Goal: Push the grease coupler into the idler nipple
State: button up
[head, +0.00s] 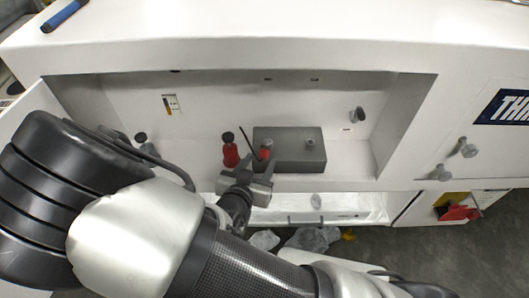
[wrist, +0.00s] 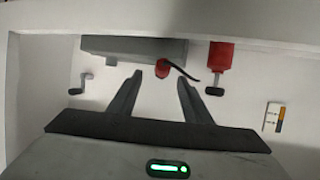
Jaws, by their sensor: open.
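A small red piece with a thin black hose, which looks like the grease coupler (head: 265,154), sits at the front of a grey block (head: 305,150) in the white recess. It also shows in the wrist view (wrist: 162,68), between and just beyond my fingertips. My gripper (head: 248,180) is open just in front of it, with one finger on each side in the wrist view (wrist: 158,80) and nothing held. I cannot make out the idler nipple for certain; the coupler or block may hide it.
A red part with a black knob (head: 230,154) stands close left of the block and shows right of my fingers in the wrist view (wrist: 220,58). Grey knobs (head: 467,148) stick out farther right. A blue marker (head: 62,16) lies on top.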

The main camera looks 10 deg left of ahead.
aim_at(262, 156)
jog(key=x, duration=0.2)
jog(key=b+x, duration=0.1)
jog(key=x, duration=0.2)
jog(key=shift+a+f, duration=0.25)
jog(key=shift+f, duration=0.05)
grip_shut()
jog(key=shift+r, duration=0.1)
